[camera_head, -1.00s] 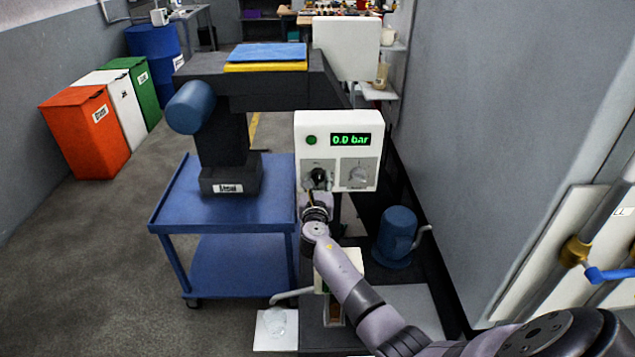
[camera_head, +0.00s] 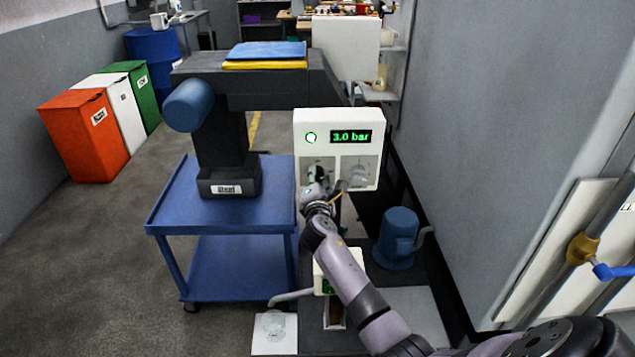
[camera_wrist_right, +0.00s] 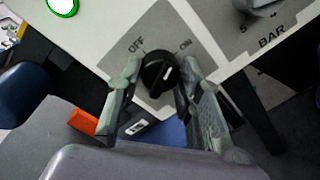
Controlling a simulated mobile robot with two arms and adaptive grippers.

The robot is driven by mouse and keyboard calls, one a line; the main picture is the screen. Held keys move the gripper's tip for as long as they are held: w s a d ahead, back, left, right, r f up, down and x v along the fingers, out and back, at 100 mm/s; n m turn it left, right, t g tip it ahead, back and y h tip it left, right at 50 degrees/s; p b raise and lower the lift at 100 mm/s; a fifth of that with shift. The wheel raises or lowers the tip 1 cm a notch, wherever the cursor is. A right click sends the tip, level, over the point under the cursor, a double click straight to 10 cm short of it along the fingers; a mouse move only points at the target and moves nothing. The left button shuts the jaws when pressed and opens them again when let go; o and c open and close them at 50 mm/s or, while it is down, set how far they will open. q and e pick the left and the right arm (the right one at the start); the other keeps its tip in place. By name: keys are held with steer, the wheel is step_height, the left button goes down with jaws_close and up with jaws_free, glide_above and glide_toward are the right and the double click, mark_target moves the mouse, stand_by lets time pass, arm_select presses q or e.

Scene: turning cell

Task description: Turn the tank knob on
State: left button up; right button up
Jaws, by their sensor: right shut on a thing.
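The tank knob (camera_wrist_right: 160,73) is a black dial on a grey plate marked OFF and ON, on the front of a white control box (camera_head: 311,121). In the right wrist view its white mark points toward the lower right side, near ON. My right gripper (camera_wrist_right: 157,85) has its fingers on both sides of the knob and is shut on it. In the head view the knob (camera_head: 318,172) is partly hidden by my right gripper (camera_head: 318,188). The display (camera_head: 351,137) reads 3.0 bar, and the round lamp (camera_head: 311,138) is lit. My left gripper is not in view.
A second dial (camera_head: 358,173), marked BAR, sits right of the tank knob, close to my wrist. A blue cart (camera_head: 165,208) stands left of the box. A grey wall or cabinet (camera_head: 500,130) stands on the right. A blue motor-like unit (camera_head: 398,235) is below.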

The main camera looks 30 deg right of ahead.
steer(key=shift+f+m+b, duration=0.1)
steer(key=shift+m+b, duration=0.6)
steer(key=shift+m, duration=1.5)
steer(key=shift+y, duration=0.3)
steer(key=o, duration=1.2)
steer(key=shift+c, duration=0.2)
steer(key=f+v, duration=0.1)
steer(key=v, duration=1.1)
steer(key=shift+r, duration=0.45)
